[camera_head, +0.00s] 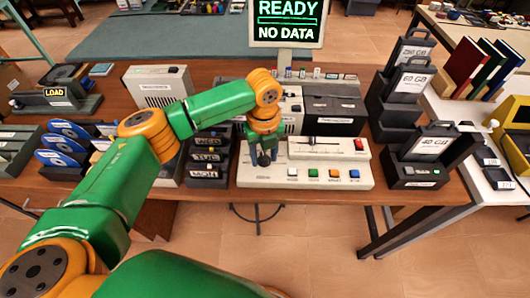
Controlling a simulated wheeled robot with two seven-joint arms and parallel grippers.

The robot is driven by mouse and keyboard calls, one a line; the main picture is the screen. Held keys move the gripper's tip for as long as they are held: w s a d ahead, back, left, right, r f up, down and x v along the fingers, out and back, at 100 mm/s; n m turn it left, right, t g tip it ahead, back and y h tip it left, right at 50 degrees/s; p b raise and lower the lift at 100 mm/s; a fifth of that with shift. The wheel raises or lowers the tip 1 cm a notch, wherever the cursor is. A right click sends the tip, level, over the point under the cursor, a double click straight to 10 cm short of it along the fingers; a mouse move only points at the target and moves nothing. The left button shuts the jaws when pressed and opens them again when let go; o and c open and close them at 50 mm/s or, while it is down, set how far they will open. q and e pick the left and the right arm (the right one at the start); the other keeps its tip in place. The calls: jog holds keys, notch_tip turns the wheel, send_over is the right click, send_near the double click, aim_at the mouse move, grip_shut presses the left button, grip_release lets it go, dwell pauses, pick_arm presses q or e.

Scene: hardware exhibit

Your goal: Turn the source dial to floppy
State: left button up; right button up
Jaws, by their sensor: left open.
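A white control console (324,176) sits near the front edge of the wooden table, with a row of white, green, orange and blue buttons along its front. My left gripper (262,157) is over the left part of this console, pointing down, its dark fingers apart. I cannot make out the source dial; the gripper and wrist cover the part of the console beneath them. Whether the fingers touch anything there is not clear. My right gripper is not in view.
A screen (286,22) behind reads "READY" and "NO DATA". Left of the console are a rack with day labels (207,160), blue discs (62,143) and a "LOAD" unit (56,97). Dark drive docks (416,165) stand to its right. A slider panel (328,147) lies behind the buttons.

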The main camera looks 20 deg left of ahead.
pick_arm(q)
jog(key=shift+w+f, duration=0.2)
jog(key=shift+f, duration=0.25)
jog(key=shift+w+f, duration=0.2)
jog(key=shift+w, duration=0.1)
jog(key=shift+s+d+r, duration=0.1)
jog(key=shift+s+r, duration=0.05)
grip_shut()
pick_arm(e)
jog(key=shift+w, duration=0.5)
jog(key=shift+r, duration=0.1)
pick_arm(q)
jog(key=n+p, duration=0.2)
jog(key=p, duration=0.1)
jog(key=shift+r+n, duration=0.25)
jog(key=shift+n, duration=0.05)
jog(key=n+p, duration=0.2)
jog(key=n, duration=0.1)
jog(key=shift+w+d+f+p, duration=0.1)
jog(key=shift+w+d+p, duration=0.1)
jog(key=shift+p, duration=0.2)
jog(key=shift+w+f+n+p, duration=0.1)
jog(key=shift+n+p, duration=0.5)
jog(key=shift+n, duration=0.5)
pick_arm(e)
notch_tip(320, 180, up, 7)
